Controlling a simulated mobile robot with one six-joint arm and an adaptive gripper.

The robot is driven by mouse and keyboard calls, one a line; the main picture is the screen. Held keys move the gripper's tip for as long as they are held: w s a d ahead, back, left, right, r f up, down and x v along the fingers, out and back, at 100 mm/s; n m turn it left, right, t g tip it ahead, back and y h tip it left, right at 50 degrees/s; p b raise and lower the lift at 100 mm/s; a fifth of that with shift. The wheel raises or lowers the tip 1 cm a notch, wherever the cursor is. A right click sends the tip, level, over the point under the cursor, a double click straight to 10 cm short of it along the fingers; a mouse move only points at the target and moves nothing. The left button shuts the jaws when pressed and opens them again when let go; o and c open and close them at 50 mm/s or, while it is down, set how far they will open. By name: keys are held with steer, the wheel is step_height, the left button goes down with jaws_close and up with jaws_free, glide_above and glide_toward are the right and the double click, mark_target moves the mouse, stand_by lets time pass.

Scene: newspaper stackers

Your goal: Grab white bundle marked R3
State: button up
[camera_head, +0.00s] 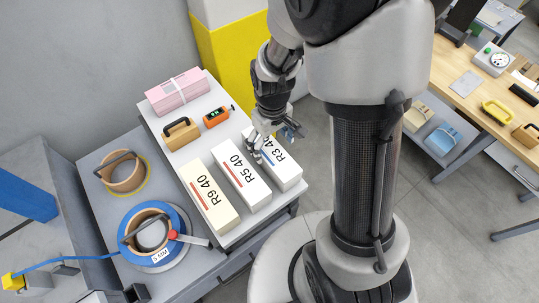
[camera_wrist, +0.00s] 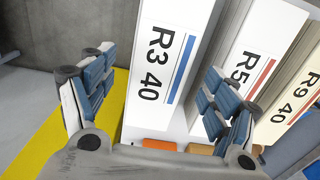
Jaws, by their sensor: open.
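The white bundle marked R3 40 (camera_head: 283,169), with a blue stripe, lies at the right end of a row of bundles on the white tabletop. In the wrist view the R3 bundle (camera_wrist: 166,60) stands between the two spread fingers, its label facing the camera. My gripper (camera_head: 271,146) is above the far part of the R3 bundle and hides some of its label in the head view. My gripper (camera_wrist: 152,105) is open with nothing held. Whether a finger touches the bundle I cannot tell.
Bundles R5 40 (camera_head: 240,175) and R9 40 (camera_head: 209,198) lie to the left of R3. Strap reels, including a blue one (camera_head: 177,222), stand left.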

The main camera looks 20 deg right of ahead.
step_height(320, 180, down, 8)
steer(key=b, duration=0.3)
steer(key=shift+a, duration=0.15)
steer(key=shift+r, duration=0.15)
steer(key=shift+c, duration=0.6)
steer(key=shift+w, duration=0.1)
jaws_close()
